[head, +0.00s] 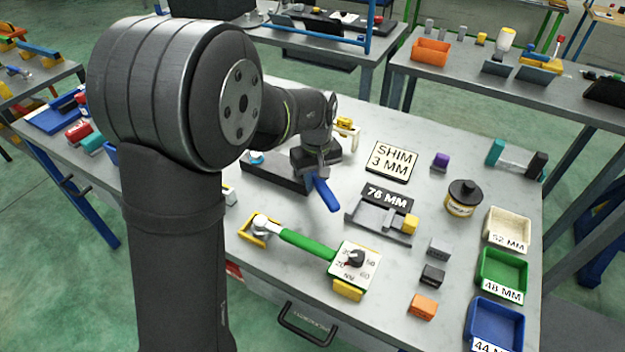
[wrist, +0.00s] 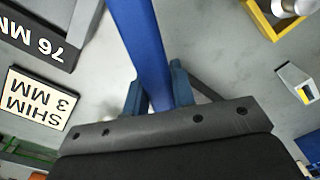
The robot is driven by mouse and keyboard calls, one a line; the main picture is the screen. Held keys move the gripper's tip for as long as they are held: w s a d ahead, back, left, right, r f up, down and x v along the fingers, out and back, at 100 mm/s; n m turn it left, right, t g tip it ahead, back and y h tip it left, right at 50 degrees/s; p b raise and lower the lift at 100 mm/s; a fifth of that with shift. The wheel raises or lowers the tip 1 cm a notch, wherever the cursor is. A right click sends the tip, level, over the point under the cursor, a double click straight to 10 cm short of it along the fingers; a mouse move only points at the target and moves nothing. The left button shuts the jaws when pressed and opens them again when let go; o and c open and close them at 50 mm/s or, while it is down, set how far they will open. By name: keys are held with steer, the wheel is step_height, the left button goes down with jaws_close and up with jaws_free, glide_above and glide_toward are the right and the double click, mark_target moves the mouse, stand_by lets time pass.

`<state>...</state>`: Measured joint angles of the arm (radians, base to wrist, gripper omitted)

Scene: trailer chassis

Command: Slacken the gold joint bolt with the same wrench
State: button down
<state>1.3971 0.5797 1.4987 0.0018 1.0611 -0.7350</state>
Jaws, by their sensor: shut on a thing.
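My gripper (head: 316,172) is shut on the blue wrench handle (head: 325,194), over the back middle of the bench. In the wrist view the blue handle (wrist: 146,45) runs up out of the picture from between my blue fingertips (wrist: 153,88). The wrench's working end is hidden. A dark chassis bar (head: 270,176) with a teal knob (head: 257,157) lies left of my gripper. A small gold-yellow piece (head: 345,122) on a cream bracket shows just behind my wrist; I cannot tell whether it is the joint bolt.
A green-handled torque wrench (head: 307,243) lies in front with its dial block (head: 354,265). Right of my gripper are the 76 MM fixture (head: 382,218), the SHIM 3 MM plate (head: 391,161) and a dark-lidded jar (head: 463,198). Labelled trays (head: 502,270) line the right edge.

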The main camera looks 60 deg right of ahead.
steer(key=shift+s+d, duration=0.15)
steer(key=shift+d, duration=0.05)
stand_by(0.3)
steer(key=shift+s+d+n, duration=0.35)
steer(key=shift+d+n, duration=0.2)
steer(key=shift+n, duration=0.55)
steer(key=shift+w+a+r+m, duration=0.1)
steer(key=shift+w+a+m, duration=0.1)
steer(key=shift+m, duration=0.1)
steer(key=shift+s+r, duration=0.1)
steer(key=shift+r, duration=2.85)
